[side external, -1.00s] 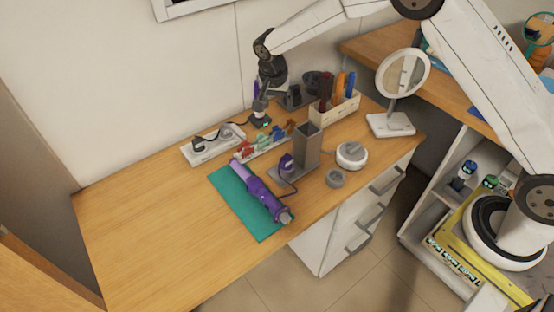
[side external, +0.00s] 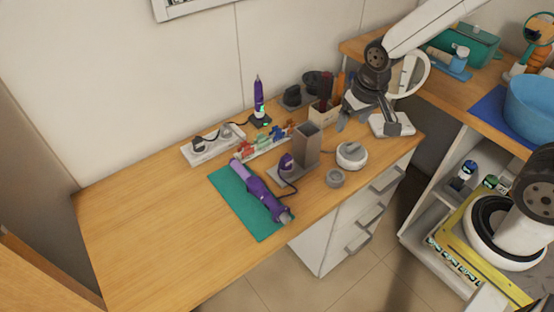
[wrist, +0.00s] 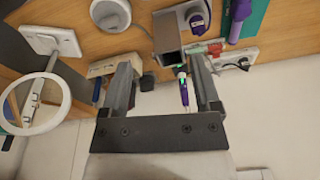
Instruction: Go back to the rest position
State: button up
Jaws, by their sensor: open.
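My gripper (side external: 367,126) is open and empty, above the right part of the desk near the round mirror. In the wrist view its two fingers (wrist: 160,64) are spread, with nothing held between them. A slim purple device (side external: 259,94) stands upright on a small dark base (side external: 260,121) at the back of the desk, well left of my gripper. It also shows in the wrist view (wrist: 183,90), beyond the fingers and apart from them. A purple styling wand (side external: 262,194) lies on a teal mat (side external: 233,205).
The round mirror (side external: 423,73) is partly hidden by my gripper. A holder box (side external: 322,116), a grey square tube (side external: 307,147), a white round container (side external: 351,155) and a power strip (side external: 212,146) stand on the desk (side external: 140,215). Its left part is clear.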

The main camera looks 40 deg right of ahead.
jog(key=s+n, duration=0.2)
jog(key=s, duration=0.4)
jog(key=shift+s+d+f, duration=0.2)
jog(key=shift+s+d, duration=0.05)
jog(key=shift+d, duration=0.1)
